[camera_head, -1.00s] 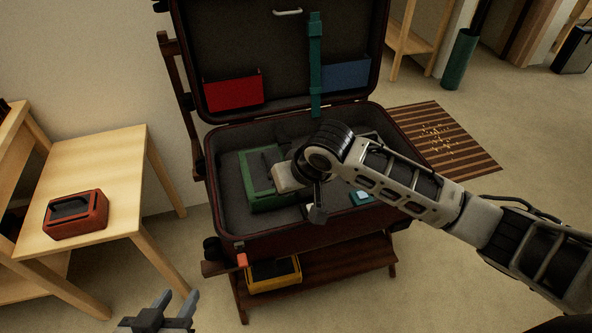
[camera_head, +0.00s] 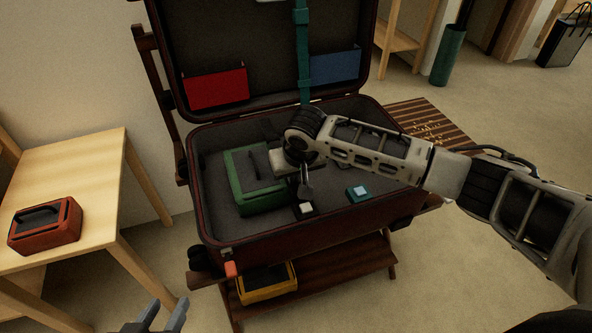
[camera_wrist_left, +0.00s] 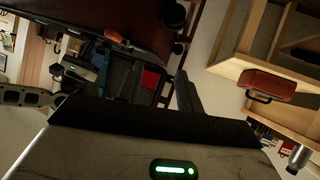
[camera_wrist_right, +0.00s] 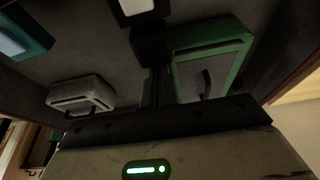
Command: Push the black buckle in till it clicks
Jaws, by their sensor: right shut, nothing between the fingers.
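A small black block with a white top (camera_head: 304,209) sits on the floor of the open suitcase (camera_head: 318,234); it looks like the black buckle, but I cannot be sure. My right gripper (camera_head: 307,192) is shut and empty, pointing down just behind this block. In the right wrist view the black block (camera_wrist_right: 152,45) is right at the tips of the shut fingers (camera_wrist_right: 156,75); I cannot tell whether they touch. My left gripper (camera_head: 163,314) is open and empty, outside the suitcase at the lower left; its spread fingers also show in the left wrist view (camera_wrist_left: 158,90).
In the suitcase, a green case (camera_head: 262,200) lies left of my right gripper and a teal block (camera_head: 358,193) right of it. A pale case (camera_wrist_right: 82,95) lies nearby. The lid stands open behind. A red case (camera_head: 45,225) sits on the left table; a yellow case (camera_head: 267,283) is below.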

